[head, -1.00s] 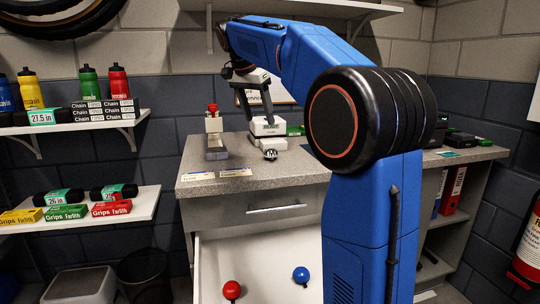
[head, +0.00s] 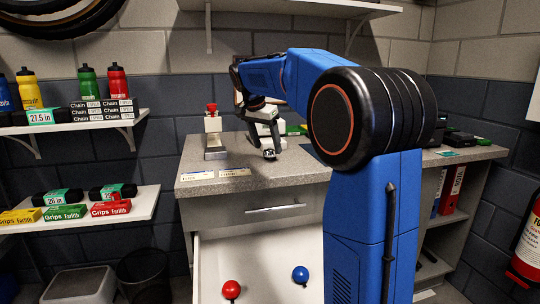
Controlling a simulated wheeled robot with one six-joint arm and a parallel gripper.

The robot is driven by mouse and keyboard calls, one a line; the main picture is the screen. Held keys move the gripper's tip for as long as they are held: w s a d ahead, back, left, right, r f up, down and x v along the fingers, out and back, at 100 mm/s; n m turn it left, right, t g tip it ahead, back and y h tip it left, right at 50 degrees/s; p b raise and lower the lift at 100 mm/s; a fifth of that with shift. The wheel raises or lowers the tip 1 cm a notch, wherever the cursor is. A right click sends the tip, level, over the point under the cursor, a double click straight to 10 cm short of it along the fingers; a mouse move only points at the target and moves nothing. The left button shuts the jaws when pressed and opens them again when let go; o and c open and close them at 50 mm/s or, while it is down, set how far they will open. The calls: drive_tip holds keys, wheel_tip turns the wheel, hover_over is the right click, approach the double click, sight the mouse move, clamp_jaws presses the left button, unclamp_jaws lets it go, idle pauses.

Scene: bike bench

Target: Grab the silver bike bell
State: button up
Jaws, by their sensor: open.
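The silver bike bell (head: 269,153) is small and round, with a dark base. It sits on the grey bench top (head: 210,187), in front of a stack of white boxes. My gripper (head: 265,138) points down just above and behind the bell, with its fingers apart. The fingertips partly overlap the white boxes in the view, so their exact gap to the bell cannot be told.
A grey stand with a red top (head: 213,132) is left of the bell. White boxes (head: 264,128) stand close behind it. Below, an open drawer (head: 262,250) holds a red bell (head: 231,289) and a blue bell (head: 300,274). The front of the bench top is mostly clear.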

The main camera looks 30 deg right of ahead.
drive_tip(key=shift+x, duration=1.5)
drive_tip(key=c, duration=1.1)
drive_tip(key=shift+r, duration=0.1)
drive_tip(key=shift+c, duration=0.2)
